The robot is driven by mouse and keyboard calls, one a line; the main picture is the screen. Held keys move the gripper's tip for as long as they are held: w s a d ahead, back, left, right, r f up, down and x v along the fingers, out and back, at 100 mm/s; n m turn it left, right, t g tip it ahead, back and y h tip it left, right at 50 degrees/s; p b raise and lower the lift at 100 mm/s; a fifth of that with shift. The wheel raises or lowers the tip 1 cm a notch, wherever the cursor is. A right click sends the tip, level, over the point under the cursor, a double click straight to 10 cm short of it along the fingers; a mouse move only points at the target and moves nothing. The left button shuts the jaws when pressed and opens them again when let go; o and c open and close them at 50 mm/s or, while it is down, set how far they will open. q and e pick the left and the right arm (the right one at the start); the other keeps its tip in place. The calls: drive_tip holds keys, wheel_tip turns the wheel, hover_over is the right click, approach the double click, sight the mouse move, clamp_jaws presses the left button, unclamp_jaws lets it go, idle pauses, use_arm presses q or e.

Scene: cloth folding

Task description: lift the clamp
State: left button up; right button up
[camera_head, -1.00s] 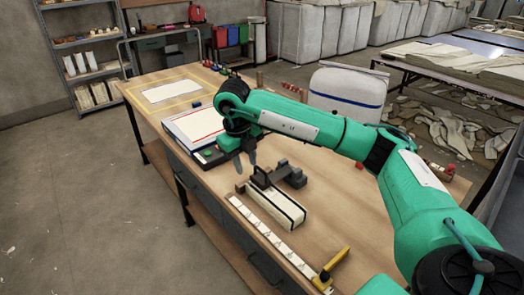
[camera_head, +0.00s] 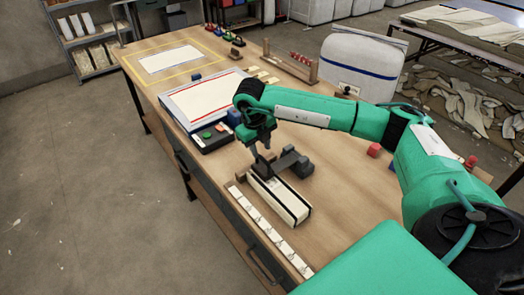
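The dark grey clamp (camera_head: 288,161) sits at the far end of a long cream bundle (camera_head: 281,203) with black bands, on the wooden workbench. Part of the clamp sticks out to the right of the bundle. My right gripper (camera_head: 261,152) points down at the clamp's left end, with its fingertips close to the clamp or touching it; I cannot tell which. The small dark fingers blend with the clamp, so their gap is unclear. My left gripper is out of view.
A white marked strip (camera_head: 268,232) lies left of the bundle. A control box with green and red buttons (camera_head: 212,136) and a white board (camera_head: 205,98) lie behind. Bare bench surrounds the bundle's right side.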

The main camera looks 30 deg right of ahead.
sight(263, 158)
drive_tip(key=f, duration=0.3)
drive_tip(key=shift+d, duration=0.2)
drive_tip(key=shift+f, duration=0.35)
drive_tip(key=c, duration=0.6)
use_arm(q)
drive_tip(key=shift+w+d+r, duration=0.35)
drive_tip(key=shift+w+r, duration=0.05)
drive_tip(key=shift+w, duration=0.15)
use_arm(e)
clamp_jaws()
